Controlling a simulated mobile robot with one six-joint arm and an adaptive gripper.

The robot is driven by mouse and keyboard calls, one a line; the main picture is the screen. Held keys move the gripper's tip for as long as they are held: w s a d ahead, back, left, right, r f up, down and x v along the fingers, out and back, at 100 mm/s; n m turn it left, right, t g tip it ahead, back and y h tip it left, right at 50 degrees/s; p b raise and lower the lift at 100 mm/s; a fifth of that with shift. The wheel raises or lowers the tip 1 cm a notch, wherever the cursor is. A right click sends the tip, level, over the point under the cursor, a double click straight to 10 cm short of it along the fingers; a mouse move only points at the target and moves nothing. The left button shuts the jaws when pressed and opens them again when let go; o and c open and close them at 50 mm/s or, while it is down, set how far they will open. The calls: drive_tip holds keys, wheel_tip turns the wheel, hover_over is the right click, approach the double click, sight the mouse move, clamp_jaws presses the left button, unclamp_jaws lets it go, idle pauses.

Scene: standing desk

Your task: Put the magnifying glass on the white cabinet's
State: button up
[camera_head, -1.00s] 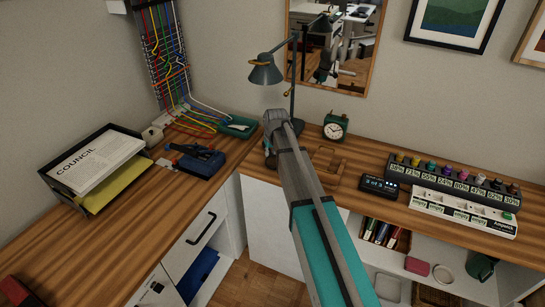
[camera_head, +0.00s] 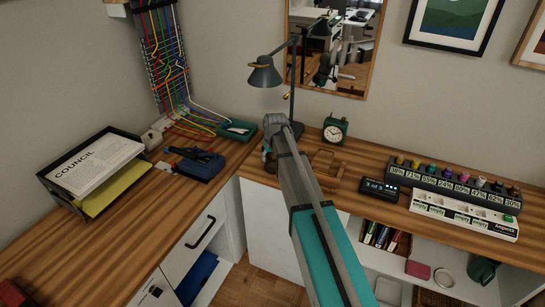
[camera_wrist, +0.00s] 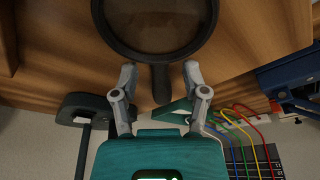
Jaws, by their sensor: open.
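The magnifying glass (camera_wrist: 160,52) fills the top of the wrist view, with a dark round rim, a brownish lens and a short dark handle pointing toward me. My gripper (camera_wrist: 160,76) is open, with one finger on each side of the handle and a gap to both.
A desk lamp (camera_head: 265,73) and a green clock (camera_head: 335,128) stand near my arm. A wooden object (camera_head: 325,165) lies right of it. A blue tool (camera_head: 198,163), a paper tray (camera_head: 62,182) and cables are to the left. The front left desktop is mostly clear.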

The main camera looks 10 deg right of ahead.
sight(272, 162)
drive_tip(key=shift+r, duration=0.2)
drive_tip(key=p+v, duration=0.7)
drive_tip(key=shift+r, duration=0.2)
idle(0.4)
idle(0.7)
drive_tip(key=shift+s, duration=0.3)
drive_tip(key=s+m+g, duration=0.1)
drive_tip(key=s+g, duration=0.2)
drive_tip(key=s, duration=2.3)
drive_tip(key=shift+d+f+m+h, duration=0.15)
drive_tip(key=shift+f+m+h, duration=0.15)
drive_tip(key=shift+f+m, duration=0.1)
